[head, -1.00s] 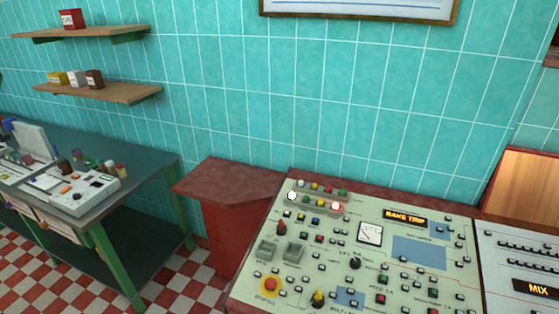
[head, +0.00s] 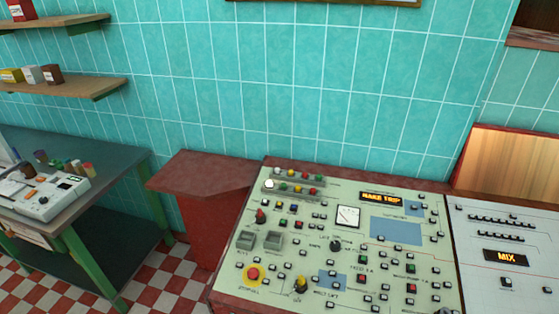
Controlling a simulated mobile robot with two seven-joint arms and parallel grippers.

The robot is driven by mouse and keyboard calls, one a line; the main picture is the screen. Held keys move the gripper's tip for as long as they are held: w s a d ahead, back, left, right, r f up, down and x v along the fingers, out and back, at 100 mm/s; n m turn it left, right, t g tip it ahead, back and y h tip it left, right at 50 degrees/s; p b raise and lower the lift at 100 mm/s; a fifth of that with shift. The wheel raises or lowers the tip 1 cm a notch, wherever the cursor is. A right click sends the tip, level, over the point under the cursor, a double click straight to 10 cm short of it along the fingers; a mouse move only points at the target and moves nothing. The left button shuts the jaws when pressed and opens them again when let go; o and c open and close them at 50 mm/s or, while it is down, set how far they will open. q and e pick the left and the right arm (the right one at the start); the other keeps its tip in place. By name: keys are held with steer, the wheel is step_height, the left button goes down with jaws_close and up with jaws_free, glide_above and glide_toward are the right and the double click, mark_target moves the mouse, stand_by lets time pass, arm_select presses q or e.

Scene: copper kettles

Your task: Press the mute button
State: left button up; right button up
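A pale control panel (head: 325,290) fills the lower right of the head view. It carries many small buttons, a white dial gauge (head: 347,216), a lit display reading RAKE TRIP (head: 381,198) and a red round button (head: 253,274) on a yellow ring. A row of coloured lamps (head: 300,175) runs along its top left, and a white lamp (head: 269,184) glows below it. The labels by the buttons are too small to read, so I cannot tell which one is the mute button. Neither of my grippers is in view.
A second panel (head: 480,260) with a MIX display (head: 506,257) adjoins on the right. A red cabinet (head: 205,180) stands left of the panel. A green-legged table (head: 110,165) and wall shelves (head: 75,88) are further left. Checkered floor (head: 165,290) shows between.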

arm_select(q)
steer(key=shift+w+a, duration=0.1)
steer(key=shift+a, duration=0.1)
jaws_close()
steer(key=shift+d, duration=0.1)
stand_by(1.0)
